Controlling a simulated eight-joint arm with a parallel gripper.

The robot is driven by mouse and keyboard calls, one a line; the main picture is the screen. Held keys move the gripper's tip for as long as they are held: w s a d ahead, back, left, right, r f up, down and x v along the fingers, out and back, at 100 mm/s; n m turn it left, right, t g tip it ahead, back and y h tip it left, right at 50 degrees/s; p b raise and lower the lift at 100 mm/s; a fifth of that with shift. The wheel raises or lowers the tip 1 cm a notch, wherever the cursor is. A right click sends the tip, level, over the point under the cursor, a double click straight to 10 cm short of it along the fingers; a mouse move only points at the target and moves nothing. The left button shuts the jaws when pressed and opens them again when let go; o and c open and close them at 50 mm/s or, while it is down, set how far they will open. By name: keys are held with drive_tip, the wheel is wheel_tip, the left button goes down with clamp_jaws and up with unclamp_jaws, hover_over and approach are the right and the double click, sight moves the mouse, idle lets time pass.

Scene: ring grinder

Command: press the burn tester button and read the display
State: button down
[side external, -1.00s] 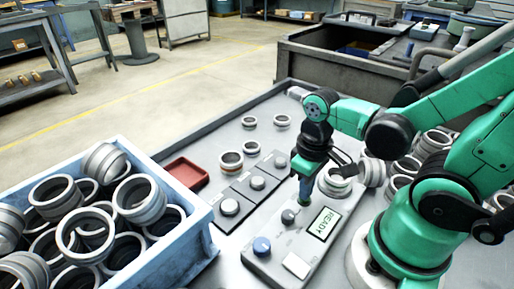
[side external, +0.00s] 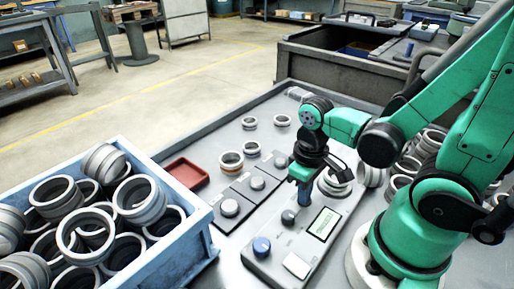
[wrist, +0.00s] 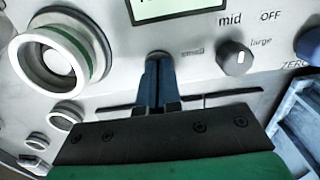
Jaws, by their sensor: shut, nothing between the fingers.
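The burn tester (side external: 268,262) is a long pale grey box on the bench. Its display (side external: 324,223) is lit pale green and carries small dark lines of text too fine to read; the wrist view shows only its lower edge (wrist: 178,8).
A blue knob (side external: 262,246) marked ZERO is at the tester's near end. Dark plates with knobs (side external: 229,208), loose rings (side external: 231,161) and a red tray (side external: 187,173) lie to the left. A blue crate of rings (side external: 190,243) stands at front left.

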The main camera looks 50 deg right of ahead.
wheel_tip(320, 180, up, 8)
drive_tip(key=shift+w, duration=0.15)
idle(0.7)
idle(0.6)
drive_tip(key=w+a+r+t, duration=0.1)
drive_tip(key=w+r+t, duration=0.1)
drive_tip(key=w+t, duration=0.5)
drive_tip(key=shift+w+a+r, duration=0.2)
drive_tip(key=shift+a+r, duration=0.05)
